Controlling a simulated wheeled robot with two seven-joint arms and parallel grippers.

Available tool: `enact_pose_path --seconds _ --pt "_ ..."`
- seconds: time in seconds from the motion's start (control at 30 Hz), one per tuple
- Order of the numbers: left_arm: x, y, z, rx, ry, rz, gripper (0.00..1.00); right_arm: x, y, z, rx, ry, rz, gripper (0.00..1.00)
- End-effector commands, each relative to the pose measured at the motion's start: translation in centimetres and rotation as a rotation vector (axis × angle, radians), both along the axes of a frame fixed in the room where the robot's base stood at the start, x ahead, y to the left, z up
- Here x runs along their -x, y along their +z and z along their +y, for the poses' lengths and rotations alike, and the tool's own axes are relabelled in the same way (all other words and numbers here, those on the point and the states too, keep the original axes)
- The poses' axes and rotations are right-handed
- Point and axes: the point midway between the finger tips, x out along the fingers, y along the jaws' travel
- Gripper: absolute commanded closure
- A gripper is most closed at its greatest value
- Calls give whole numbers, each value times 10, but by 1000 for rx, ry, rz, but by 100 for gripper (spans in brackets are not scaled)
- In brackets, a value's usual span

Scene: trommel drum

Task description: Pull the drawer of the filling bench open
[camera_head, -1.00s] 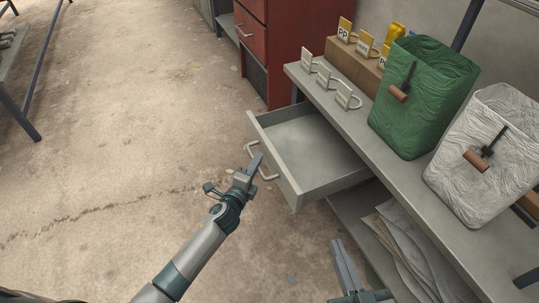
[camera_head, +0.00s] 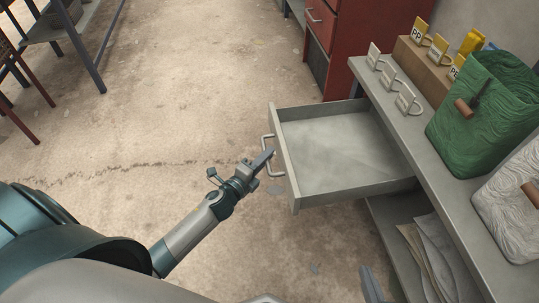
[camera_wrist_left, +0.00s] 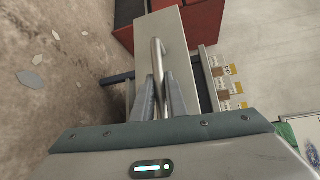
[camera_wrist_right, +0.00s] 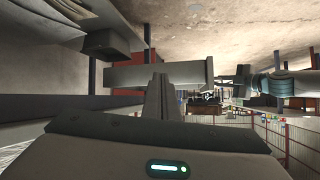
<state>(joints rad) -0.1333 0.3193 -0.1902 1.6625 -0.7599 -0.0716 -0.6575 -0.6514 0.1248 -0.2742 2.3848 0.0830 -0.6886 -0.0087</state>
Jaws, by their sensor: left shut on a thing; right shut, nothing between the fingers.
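The grey drawer (camera_head: 340,150) of the filling bench (camera_head: 405,140) stands pulled out, and its inside looks empty. Its bar handle (camera_head: 267,147) is on the front face. My left gripper (camera_head: 268,158) is at the handle. In the left wrist view its fingers (camera_wrist_left: 160,98) are shut on the handle bar (camera_wrist_left: 158,62). My right gripper (camera_head: 372,285) is at the bottom edge of the head view, apart from the drawer. In the right wrist view its fingers (camera_wrist_right: 160,98) are shut together with nothing between them.
Folded sheets (camera_head: 432,255) lie on the lower shelf. A red cabinet (camera_head: 345,45) stands behind. The floor left of the drawer is clear.

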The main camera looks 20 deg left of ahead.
Motion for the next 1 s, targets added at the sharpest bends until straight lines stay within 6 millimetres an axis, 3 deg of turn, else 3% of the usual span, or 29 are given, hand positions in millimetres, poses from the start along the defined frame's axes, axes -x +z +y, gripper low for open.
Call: enact_pose_path --seconds 0.1,0.13,0.2,0.67,1.0 --pt "0 0 0 0 1 1 100 0 0 0 0 0 -1 100" --pt "0 -1 0 0 1 1 80 0 0 0 0 0 -1 100" --pt "0 0 0 0 1 1 69 0 0 0 0 0 -1 100" --pt "5 0 0 0 0 1 69 0 0 0 1 1 4 100" --pt "46 6 6 1 0 2 69 7 -8 -5 18 1 60 100"
